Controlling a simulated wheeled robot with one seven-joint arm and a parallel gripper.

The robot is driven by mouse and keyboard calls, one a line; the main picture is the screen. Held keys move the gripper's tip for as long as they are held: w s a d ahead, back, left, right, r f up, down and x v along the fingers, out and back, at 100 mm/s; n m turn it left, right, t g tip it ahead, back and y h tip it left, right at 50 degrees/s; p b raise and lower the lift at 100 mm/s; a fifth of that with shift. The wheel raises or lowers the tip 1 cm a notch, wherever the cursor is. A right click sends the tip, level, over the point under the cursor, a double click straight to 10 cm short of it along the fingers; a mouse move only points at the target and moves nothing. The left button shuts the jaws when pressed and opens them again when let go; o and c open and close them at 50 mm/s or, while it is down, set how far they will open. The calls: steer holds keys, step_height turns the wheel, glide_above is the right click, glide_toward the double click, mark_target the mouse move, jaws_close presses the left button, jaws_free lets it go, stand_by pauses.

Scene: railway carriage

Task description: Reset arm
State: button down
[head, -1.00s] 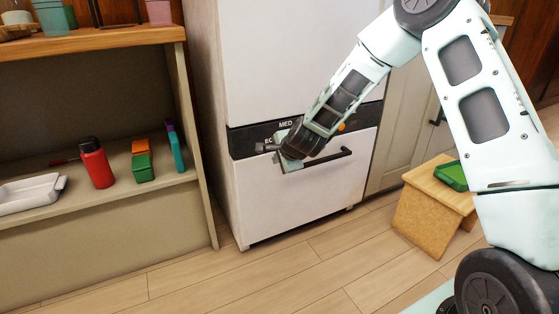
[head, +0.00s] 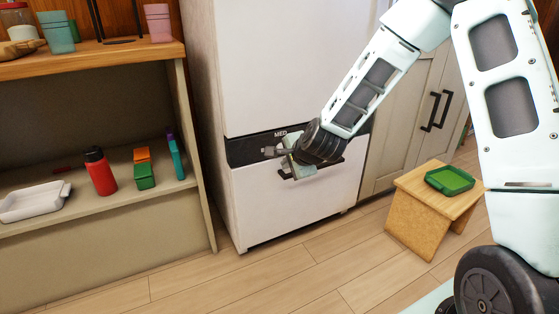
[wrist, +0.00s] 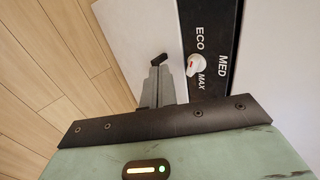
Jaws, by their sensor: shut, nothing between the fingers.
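My gripper (head: 270,152) is in front of the white fridge-like cabinet (head: 290,60), by the black band (head: 240,151) between its upper and lower fronts. In the wrist view the grey fingers (wrist: 158,82) are together with nothing between them. They show beside the band, left of a white knob (wrist: 193,65) with ECO, MED and MAX marks. The lower front (head: 270,205) looks closed, and its black handle (head: 284,175) is partly hidden behind my wrist. I cannot tell whether my gripper touches the cabinet.
A shelf unit at left holds a red bottle (head: 101,172), a white tray (head: 34,201) and green boxes (head: 145,177). A small wooden stool (head: 411,190) with a green tray (head: 450,180) stands at right. The floor (head: 250,285) in front is clear.

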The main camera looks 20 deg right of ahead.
steer(key=shift+s+r, duration=0.15)
steer(key=s+a+r+n+g+y, duration=0.2)
steer(key=s+a+n+g, duration=0.1)
steer(key=s+a+n, duration=0.5)
steer(key=s+a+r+n+g+y, duration=0.1)
steer(key=s+a+r+n+g, duration=0.1)
steer(key=s+a+n, duration=0.55)
steer(key=s+r+n+g+h, duration=0.15)
steer(key=s+n, duration=0.35)
steer(key=s, duration=0.5)
steer(key=s+r+n+g+h, duration=0.1)
steer(key=s+r+n+g, duration=0.3)
steer(key=s, duration=0.7)
step_height(320, 180, up, 36)
steer(key=t+p, duration=0.1)
steer(key=p, duration=3.7)
steer(key=shift+w+a+n, duration=0.2)
steer(key=shift+a+n, duration=0.15)
steer(key=shift+a, duration=0.1)
